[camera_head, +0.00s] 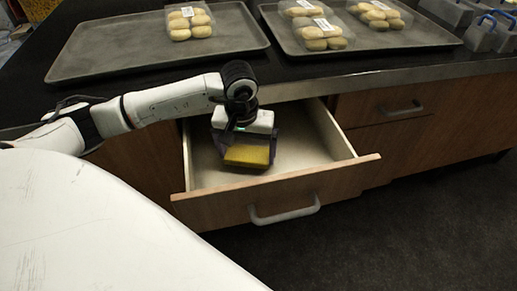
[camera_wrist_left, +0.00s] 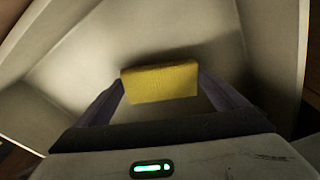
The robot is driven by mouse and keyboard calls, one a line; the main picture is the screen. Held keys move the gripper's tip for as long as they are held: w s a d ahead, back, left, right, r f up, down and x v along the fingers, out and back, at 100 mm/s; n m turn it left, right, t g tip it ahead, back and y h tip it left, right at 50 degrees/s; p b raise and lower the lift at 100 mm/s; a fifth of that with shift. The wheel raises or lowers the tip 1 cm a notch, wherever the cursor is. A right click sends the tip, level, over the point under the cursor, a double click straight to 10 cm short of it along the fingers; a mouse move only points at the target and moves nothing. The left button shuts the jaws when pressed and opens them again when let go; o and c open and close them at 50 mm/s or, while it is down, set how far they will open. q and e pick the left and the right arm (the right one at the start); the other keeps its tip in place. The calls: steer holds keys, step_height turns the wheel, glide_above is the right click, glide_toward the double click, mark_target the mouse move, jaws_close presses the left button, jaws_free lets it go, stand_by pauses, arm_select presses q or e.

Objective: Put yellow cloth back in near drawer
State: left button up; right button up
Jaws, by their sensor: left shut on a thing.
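The yellow cloth (camera_head: 247,156) is a folded block held by my left gripper (camera_head: 246,150) within the outline of the open near drawer (camera_head: 290,190). In the left wrist view, the cloth (camera_wrist_left: 160,81) sits between the two dark fingers of my left gripper (camera_wrist_left: 165,88), which is shut on it. Pale drawer walls (camera_wrist_left: 75,50) surround it there. I cannot tell whether the cloth touches the drawer floor. The drawer is pulled out, with a wooden front and a grey handle, and looks otherwise empty. My right gripper is not in view.
A dark counter (camera_head: 310,72) overhangs the back of the drawer. On it lie two grey trays (camera_head: 120,55) (camera_head: 390,48) with packs of buns (camera_head: 190,22). Metal blocks with blue handles (camera_head: 482,35) stand at right. A closed drawer (camera_head: 385,106) is beside the open one.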

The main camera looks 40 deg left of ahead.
mark_target(259, 150)
arm_select(q)
steer(key=w, duration=0.1)
steer(key=w+d, duration=0.1)
steer(key=w, duration=0.1)
steer(key=shift+w+d, duration=0.3)
steer(key=shift+s+a+f, duration=0.1)
steer(key=shift+s+f, duration=0.05)
steer(key=shift+f, duration=0.35)
steer(key=shift+a, duration=0.1)
steer(key=shift+f, duration=0.15)
